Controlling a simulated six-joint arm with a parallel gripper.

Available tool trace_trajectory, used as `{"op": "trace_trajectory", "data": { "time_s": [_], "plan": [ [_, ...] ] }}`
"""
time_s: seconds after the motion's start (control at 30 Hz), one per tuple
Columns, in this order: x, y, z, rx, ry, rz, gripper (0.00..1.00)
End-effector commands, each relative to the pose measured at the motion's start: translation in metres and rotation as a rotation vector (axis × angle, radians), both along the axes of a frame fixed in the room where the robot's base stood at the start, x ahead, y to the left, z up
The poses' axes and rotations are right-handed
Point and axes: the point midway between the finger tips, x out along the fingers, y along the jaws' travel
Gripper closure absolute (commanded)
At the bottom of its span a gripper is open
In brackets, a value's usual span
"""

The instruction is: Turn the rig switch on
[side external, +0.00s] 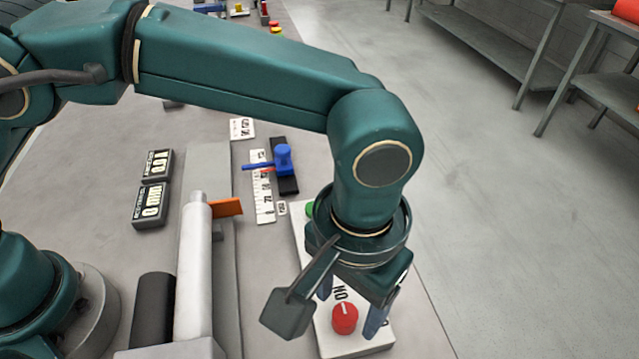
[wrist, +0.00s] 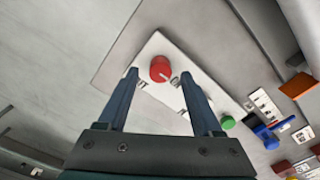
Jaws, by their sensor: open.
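The rig switch is a red round knob (side external: 345,318) with a white pointer line, on a white plate (side external: 345,347) near the table edge. Lettering that seems to read ON is on the plate beside it; another label is mostly hidden by my gripper. In the wrist view the knob (wrist: 160,69) has its white line toward the lower right. My gripper (side external: 352,306) points down over the plate, open and empty. In the wrist view its fingertips (wrist: 159,76) lie to either side of the knob, with gaps; their height relative to it is unclear.
A green button (wrist: 228,122) is at the plate's other end. Behind are a blue handle (side external: 283,158) on a dark base, and a white scale strip (side external: 264,200). Two counter displays (side external: 151,205) and a white cylinder (side external: 194,265) with an orange flag (side external: 226,207) stand left.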

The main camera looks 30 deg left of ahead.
Motion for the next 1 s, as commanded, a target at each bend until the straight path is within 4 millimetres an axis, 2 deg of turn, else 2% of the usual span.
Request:
{"op": "trace_trajectory", "data": {
  "time_s": [0.1, 0.23, 0.6, 0.67, 0.73, 0.87, 1.0],
  "plan": [
    [0.001, -0.001, 0.019, -0.005, -0.004, 0.000, 0.33],
    [0.000, 0.000, 0.031, -0.003, -0.003, 0.001, 0.33],
    [0.000, 0.001, 0.036, -0.001, -0.001, 0.002, 0.33],
    [0.005, 0.003, 0.038, -0.004, -0.003, 0.016, 0.33],
    [0.016, 0.008, 0.050, -0.030, -0.026, 0.048, 0.33],
    [0.039, 0.035, 0.088, -0.085, -0.082, 0.146, 0.33],
    [0.054, 0.083, 0.126, -0.131, -0.146, 0.253, 0.33]
  ]
}}
